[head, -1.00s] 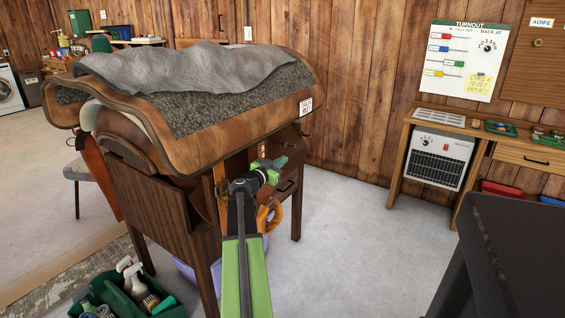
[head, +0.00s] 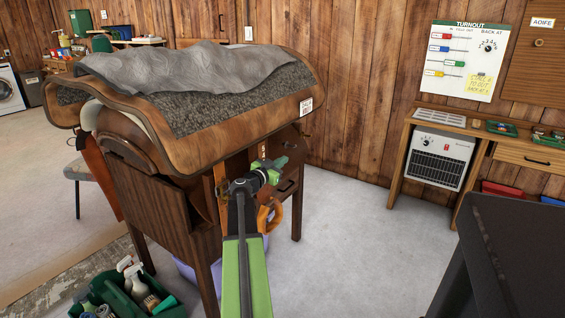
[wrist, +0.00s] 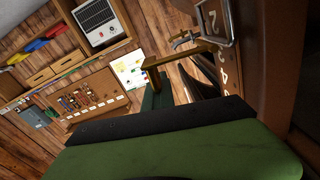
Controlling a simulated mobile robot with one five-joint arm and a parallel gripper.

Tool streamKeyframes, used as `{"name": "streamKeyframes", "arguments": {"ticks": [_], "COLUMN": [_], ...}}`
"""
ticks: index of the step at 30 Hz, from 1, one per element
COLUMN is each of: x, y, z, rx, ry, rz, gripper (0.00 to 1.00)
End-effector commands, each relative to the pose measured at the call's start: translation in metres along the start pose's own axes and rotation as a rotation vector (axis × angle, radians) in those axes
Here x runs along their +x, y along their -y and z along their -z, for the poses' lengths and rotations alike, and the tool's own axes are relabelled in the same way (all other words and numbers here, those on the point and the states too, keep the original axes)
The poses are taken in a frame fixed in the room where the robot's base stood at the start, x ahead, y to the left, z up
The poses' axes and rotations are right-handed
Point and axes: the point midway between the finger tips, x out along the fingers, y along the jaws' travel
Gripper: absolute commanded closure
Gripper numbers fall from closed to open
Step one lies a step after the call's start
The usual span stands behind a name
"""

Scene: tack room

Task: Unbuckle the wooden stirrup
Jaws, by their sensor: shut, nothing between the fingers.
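The wooden stirrup (head: 270,216) is an orange-brown loop hanging by the near right side of the saddle stand, partly hidden behind my arm. A brown leather strap (head: 221,182) hangs above and left of it. My gripper (head: 277,163), green and black, is shut and empty beside the strap, below the saddle's edge. In the wrist view a metal buckle (wrist: 226,22) sits on the strap at upper right, close to my gripper's green and black parts. The strap shows the numbers 2, 3 and 4. I cannot tell whether my gripper touches it.
The saddle stand (head: 150,205) carries a saddle with a grey pad (head: 200,68). A green caddy of bottles (head: 112,298) stands at its foot. A dark table (head: 520,250) is at right, with a heater (head: 438,158) behind. Floor between them is clear.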

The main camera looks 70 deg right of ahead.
Motion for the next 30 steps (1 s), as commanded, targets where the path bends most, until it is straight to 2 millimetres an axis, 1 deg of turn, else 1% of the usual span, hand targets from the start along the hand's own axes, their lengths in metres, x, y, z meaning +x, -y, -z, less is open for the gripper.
{"name": "streamKeyframes", "arguments": {"ticks": [1, 7, 14, 17, 20, 27, 30], "x": [0.0, 0.0, 0.0, -0.003, -0.017, -0.077, -0.097], "y": [0.0, 0.0, -0.001, -0.001, -0.002, -0.003, -0.003], "z": [0.0, 0.0, 0.0, 0.0, 0.0, 0.0, 0.0], "rx": [0.0, 0.0, 0.0, 0.0, 0.0, 0.0, 0.0], "ry": [0.0, 0.0, 0.0, 0.0, 0.0, 0.0, 0.0], "rz": [0.0, 0.0, -0.001, -0.001, 0.0, 0.001, 0.0], "gripper": [0.97, 0.71, 0.71, 0.71, 0.71, 0.71, 0.71]}}
